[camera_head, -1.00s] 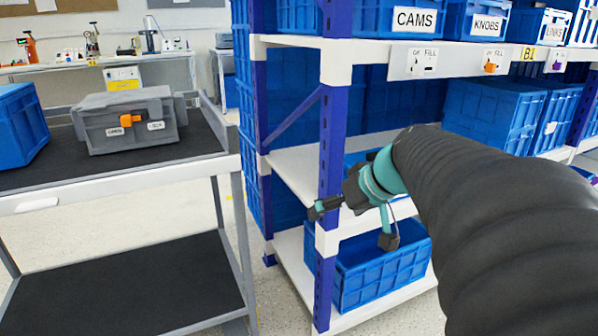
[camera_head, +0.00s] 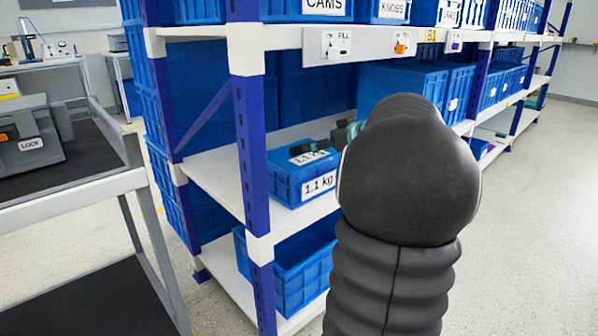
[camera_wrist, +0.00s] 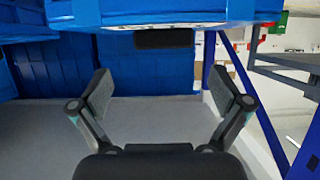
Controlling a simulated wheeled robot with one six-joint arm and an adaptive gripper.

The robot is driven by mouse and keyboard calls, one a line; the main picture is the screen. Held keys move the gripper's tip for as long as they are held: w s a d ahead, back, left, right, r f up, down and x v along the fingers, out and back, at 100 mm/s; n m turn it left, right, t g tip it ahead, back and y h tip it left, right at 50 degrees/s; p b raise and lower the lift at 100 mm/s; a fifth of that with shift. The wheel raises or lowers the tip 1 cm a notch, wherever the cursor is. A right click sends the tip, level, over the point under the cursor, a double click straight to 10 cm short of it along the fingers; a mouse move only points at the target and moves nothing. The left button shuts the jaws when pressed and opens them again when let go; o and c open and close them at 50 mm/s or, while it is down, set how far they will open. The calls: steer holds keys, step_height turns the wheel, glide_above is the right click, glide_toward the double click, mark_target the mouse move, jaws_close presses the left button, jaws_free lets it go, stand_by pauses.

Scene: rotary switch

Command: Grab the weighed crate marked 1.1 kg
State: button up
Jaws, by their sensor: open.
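The blue crate marked 1.1 kg (camera_head: 289,184) sits on the middle shelf (camera_head: 212,166) of the rack. One label is on its front, and a second on top is partly covered. My arm hides the crate's right side. In the wrist view my gripper (camera_wrist: 162,84) is open with nothing between its fingers. A blue surface with a dark bar (camera_wrist: 163,38) lies beyond the fingertips, probably the crate.
A blue rack post (camera_head: 250,150) stands left of the crate. The upper shelf, with a switch panel (camera_head: 335,45), is above it. Another blue crate (camera_head: 300,275) is on the lower shelf. A cart (camera_head: 75,195) with a grey case (camera_head: 28,145) stands at left.

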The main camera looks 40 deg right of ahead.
steer(key=shift+a+p+x, duration=0.1)
steer(key=shift+p+x, duration=0.15)
steer(key=shift+x, duration=1.7)
steer(key=shift+a+p+x, duration=0.15)
steer(key=shift+p+x, duration=0.05)
steer(key=shift+x, duration=1.8)
steer(key=shift+s, duration=0.1)
steer(key=c, duration=1.6)
steer(key=shift+r, duration=0.2)
steer(key=shift+c, duration=0.4)
steer(key=shift+r, duration=0.1)
